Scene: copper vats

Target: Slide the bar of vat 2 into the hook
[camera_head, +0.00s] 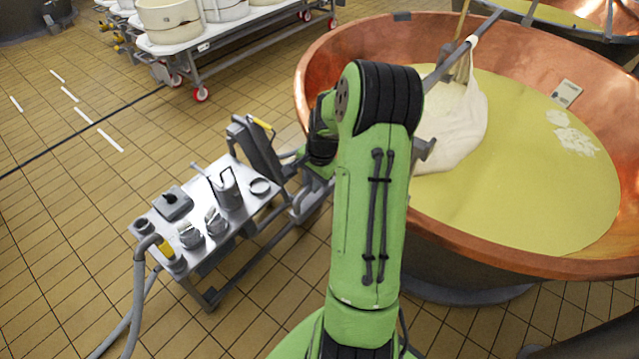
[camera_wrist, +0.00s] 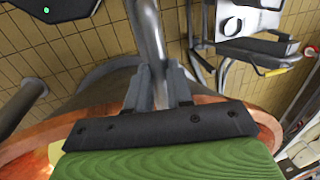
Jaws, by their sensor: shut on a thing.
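The vat (camera_head: 450,240) is a wide copper bowl of yellow liquid at the right of the head view. A grey metal bar (camera_head: 452,62) runs slantwise over it, with a white cloth (camera_head: 455,125) hanging beneath into the liquid. My arm hides the bar's near end. In the wrist view, my gripper (camera_wrist: 159,88) is shut on the bar (camera_wrist: 149,35), its grey fingers on either side of the tube. I cannot make out the hook for certain in either view. In the head view my gripper is hidden behind my arm.
A steel trolley (camera_head: 240,206) with metal cups and a hose stands left of the vat. A wheeled table (camera_head: 230,28) with white tubs is at the top left. A small light device (camera_head: 566,92) sits on the vat's far side. Tiled floor is free at the left.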

